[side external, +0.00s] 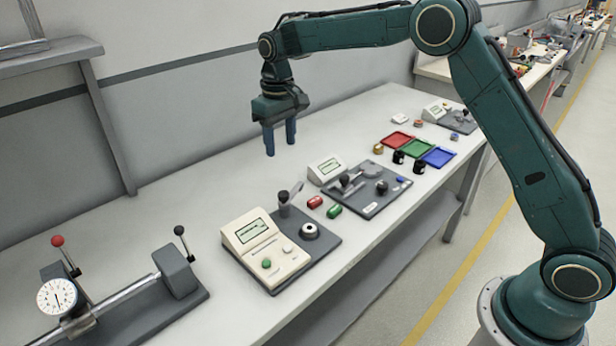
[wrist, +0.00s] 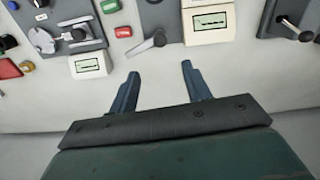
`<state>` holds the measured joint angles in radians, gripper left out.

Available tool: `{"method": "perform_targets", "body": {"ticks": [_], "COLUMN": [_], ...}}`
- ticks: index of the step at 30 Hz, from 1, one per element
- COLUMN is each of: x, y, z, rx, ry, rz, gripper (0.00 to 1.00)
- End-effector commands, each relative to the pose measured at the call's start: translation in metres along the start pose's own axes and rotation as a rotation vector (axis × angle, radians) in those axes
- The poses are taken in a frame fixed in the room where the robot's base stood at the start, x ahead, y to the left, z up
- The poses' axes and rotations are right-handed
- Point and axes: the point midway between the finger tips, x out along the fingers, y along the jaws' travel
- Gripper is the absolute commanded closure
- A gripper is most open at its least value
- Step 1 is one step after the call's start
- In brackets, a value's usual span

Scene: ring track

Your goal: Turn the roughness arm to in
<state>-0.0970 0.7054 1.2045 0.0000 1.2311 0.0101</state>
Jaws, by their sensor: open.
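A short grey swing arm on a dark post (side external: 284,198) stands at the back of the near grey plate, beside the cream display unit (side external: 262,247). No readable label marks it as the roughness arm. In the side view it points to the back right, away from the round ring seat (side external: 309,231) on the same plate. The swing arm also shows in the wrist view (wrist: 148,46), just beyond my fingertips. My gripper (side external: 281,149) is open and empty, pointing down, above and behind that plate. Its fingers show apart in the wrist view (wrist: 160,72).
A red cylinder (side external: 315,202) and a green cylinder (side external: 334,211) lie right of the plate. A second station (side external: 365,205) with a display and black knobs stands beyond. A dial gauge bench (side external: 60,297) is at the left. The bench behind the stations is clear.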

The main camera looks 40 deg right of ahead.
Motion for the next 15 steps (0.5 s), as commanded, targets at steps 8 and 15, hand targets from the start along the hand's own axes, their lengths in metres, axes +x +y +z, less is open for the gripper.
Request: {"method": "perform_targets", "body": {"ticks": [8, 15], "x": [0.003, 0.017], "y": [0.0, 0.0], "z": [-0.001, -0.001], "rx": [0.0, 0.0], "ry": [-0.001, -0.003], "rz": [0.0, 0.0], "gripper": [0.52, 0.52]}}
